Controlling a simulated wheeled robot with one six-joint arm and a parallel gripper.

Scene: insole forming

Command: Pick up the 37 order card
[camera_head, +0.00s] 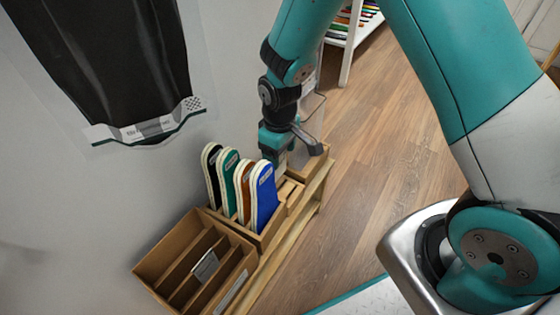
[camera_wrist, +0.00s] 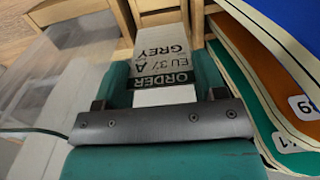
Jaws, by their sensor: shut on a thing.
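The 37 order card (camera_wrist: 163,50) is white with a dark band, and reads "ORDER EU 37 A GREY" in the wrist view. My gripper (camera_wrist: 160,78) is shut on it, with one teal finger on each side of the card. In the head view my gripper (camera_head: 283,160) is at the far end of the wooden rack, just beyond the upright insoles. The card cannot be made out there. I cannot tell whether its far end still touches the wooden slots.
Black, green, orange and blue insoles (camera_head: 264,197) stand in the wooden rack (camera_head: 272,238), close beside my gripper. A divided wooden box (camera_head: 165,263) is nearer, with a pale label inside. A wall with a hanging black item (camera_head: 110,60) is at left. Open floor (camera_head: 380,170) lies right.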

